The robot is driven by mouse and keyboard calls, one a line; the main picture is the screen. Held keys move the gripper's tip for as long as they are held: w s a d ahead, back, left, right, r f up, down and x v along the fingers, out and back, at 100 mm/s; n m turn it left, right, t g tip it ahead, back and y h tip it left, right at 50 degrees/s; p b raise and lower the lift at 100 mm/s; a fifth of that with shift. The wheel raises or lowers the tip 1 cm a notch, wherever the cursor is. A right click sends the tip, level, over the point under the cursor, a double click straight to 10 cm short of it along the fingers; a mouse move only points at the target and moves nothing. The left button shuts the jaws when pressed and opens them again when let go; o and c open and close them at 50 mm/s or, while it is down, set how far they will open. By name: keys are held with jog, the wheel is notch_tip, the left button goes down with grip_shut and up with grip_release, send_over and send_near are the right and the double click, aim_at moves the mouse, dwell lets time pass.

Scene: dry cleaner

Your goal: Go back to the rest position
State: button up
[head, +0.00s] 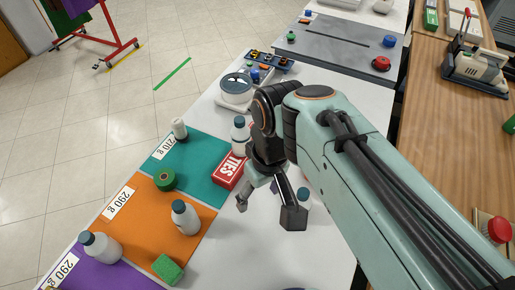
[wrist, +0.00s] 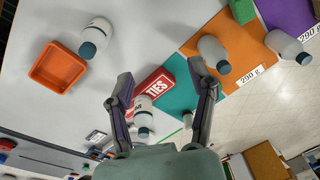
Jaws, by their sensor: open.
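My gripper (head: 268,210) hangs over the white table with its two fingers spread apart and nothing between them. In the wrist view my gripper (wrist: 158,78) shows both fingers wide apart. A red TIES box (head: 229,170) lies on the edge of the teal mat, just left of my gripper in the head view. In the wrist view the TIES box (wrist: 158,82) appears beyond and between the fingers. A white bottle with a dark cap (head: 240,137) stands behind the box, beside my arm. My arm hides part of the table.
Teal (head: 207,160), orange (head: 150,210) and purple mats (head: 118,270) carry bottles, a green roll (head: 165,180) and a green sponge (head: 168,267). A scale (head: 236,86) stands farther back. An orange tray (wrist: 58,67) and a bottle (wrist: 96,38) are on the white table.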

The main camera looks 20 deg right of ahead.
jog(key=s+f+m, duration=0.1)
jog(key=s+f, duration=0.1)
jog(key=s, duration=0.5)
jog(key=shift+s+a+f+m+g, duration=0.2)
jog(key=shift+s+m+g, duration=0.1)
jog(key=shift+s+g, duration=0.1)
